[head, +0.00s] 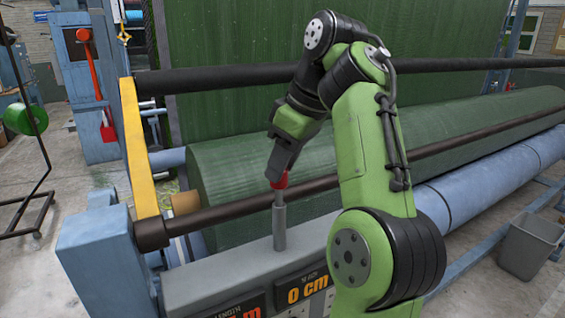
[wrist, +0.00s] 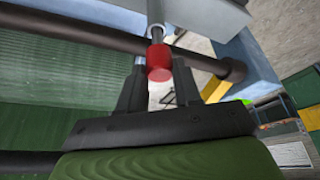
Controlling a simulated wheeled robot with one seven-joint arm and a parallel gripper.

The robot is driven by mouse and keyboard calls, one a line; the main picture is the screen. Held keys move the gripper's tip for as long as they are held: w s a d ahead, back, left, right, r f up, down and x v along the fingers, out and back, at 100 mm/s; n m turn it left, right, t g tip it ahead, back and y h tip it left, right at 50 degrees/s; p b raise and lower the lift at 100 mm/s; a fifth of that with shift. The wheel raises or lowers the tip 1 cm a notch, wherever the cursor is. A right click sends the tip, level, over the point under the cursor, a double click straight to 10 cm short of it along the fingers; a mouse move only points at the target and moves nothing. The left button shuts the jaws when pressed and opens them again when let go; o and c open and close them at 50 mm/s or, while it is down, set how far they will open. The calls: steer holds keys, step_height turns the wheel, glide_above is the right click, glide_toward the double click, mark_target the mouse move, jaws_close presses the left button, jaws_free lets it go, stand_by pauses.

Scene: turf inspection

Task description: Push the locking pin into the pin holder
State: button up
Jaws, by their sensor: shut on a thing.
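The locking pin has a red head (head: 279,181) and a grey metal shaft (head: 280,199). In the head view the pin stands upright, its shaft running down into the top of the grey tubular pin holder (head: 280,228). My gripper (head: 278,178) is above the holder, pointing down, shut on the pin's red head. In the wrist view the red head (wrist: 159,62) sits between the two dark fingers of my gripper (wrist: 158,85), with the shaft leading away to the holder. The lower part of the pin is hidden inside the holder.
A dark brown bar (head: 245,207) runs close behind the holder. A large green turf roll (head: 240,170) lies behind it. A yellow arm (head: 138,150) stands at left. A display panel (head: 300,290) is on the grey beam below. A grey bin (head: 530,245) stands at right.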

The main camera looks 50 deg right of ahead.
steer(key=shift+f+b, duration=0.85)
steer(key=o, duration=1.1)
steer(key=p+v, duration=0.7)
steer(key=v, duration=0.1)
steer(key=p+v, duration=0.6)
steer(key=v, duration=0.2)
steer(key=shift+s+a+f+p, duration=0.1)
steer(key=shift+s+a+p, duration=0.1)
steer(key=shift+p, duration=0.2)
steer(key=shift+f, duration=0.1)
steer(key=shift+w, duration=0.1)
